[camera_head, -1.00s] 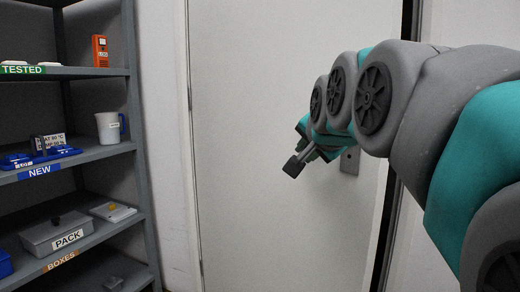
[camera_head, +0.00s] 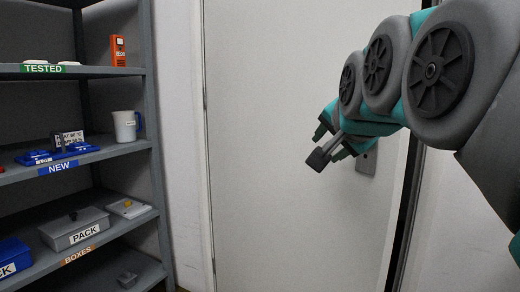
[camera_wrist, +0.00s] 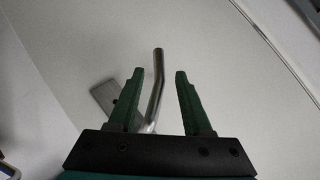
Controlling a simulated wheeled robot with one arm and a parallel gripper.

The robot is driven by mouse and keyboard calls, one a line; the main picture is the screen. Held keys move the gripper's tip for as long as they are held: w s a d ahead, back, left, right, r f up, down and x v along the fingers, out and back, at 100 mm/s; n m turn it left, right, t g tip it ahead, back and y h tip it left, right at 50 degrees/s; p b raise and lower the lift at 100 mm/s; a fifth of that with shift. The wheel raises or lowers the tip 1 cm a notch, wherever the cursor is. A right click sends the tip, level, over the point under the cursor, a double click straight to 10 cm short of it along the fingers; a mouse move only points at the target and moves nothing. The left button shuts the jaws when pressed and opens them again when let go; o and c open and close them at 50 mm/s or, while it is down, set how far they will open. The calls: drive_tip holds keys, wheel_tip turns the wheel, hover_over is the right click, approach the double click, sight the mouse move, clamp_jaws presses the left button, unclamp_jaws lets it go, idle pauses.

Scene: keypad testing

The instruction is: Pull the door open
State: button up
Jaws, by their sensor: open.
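The door (camera_head: 270,150) is a plain pale panel filling the middle of the head view; it also shows in the wrist view (camera_wrist: 235,90). A dark strip runs down its right edge; I cannot tell whether it is a gap. My gripper (camera_head: 335,142) is in front of the door, near the handle plate (camera_head: 366,162). In the wrist view my gripper (camera_wrist: 159,72) is open. The metal lever handle (camera_wrist: 157,85) runs between its two green fingers, seemingly apart from both. The handle plate (camera_wrist: 105,97) is partly behind the left finger. In the head view the lever is hidden or indistinct.
A grey shelf unit (camera_head: 150,100) stands left of the door, holding a white jug (camera_head: 125,126), an orange device (camera_head: 118,50), a grey box (camera_head: 75,228) and blue trays. A pale wall (camera_head: 450,215) lies right of the door.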

drive_tip(key=v, duration=0.3)
drive_tip(key=shift+s, duration=0.25)
